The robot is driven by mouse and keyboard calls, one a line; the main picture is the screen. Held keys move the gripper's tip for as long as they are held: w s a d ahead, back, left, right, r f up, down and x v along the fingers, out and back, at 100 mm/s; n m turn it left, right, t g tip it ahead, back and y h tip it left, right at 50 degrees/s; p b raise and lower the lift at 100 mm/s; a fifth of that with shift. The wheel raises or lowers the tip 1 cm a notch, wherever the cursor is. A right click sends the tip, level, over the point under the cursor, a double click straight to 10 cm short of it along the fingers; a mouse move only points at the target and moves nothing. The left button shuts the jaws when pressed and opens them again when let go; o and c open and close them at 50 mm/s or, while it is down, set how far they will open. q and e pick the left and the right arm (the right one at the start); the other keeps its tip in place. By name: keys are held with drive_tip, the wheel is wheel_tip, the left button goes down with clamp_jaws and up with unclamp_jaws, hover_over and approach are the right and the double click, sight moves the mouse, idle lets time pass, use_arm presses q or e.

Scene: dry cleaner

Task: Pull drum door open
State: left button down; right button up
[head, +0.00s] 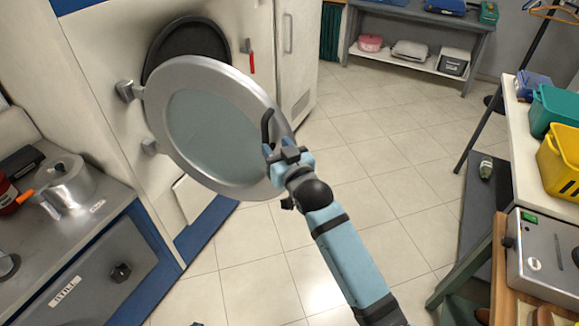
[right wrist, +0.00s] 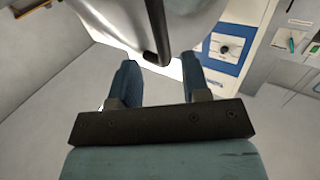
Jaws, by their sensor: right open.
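The round drum door (head: 215,125) has a silver rim and a pale glass middle. It stands swung out from the white machine on its hinge (head: 127,90) at the left, showing part of the dark drum opening (head: 188,36) behind it. A curved black handle (head: 267,125) sits on the door's right rim. My right gripper (head: 279,154) is at the lower end of this handle. In the right wrist view my right gripper (right wrist: 160,68) has its two blue fingers apart, with the black handle (right wrist: 155,40) end between or just beyond their tips; contact cannot be told. My left gripper is not in view.
A counter with a metal pot (head: 66,186) is at the left. A side table with a green bin (head: 553,108) and a yellow bin (head: 562,160) is at the right. The tiled floor (head: 370,175) between them is clear. A shelf (head: 420,60) stands at the back.

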drive_tip(key=v, duration=0.7)
drive_tip(key=shift+b, duration=0.45)
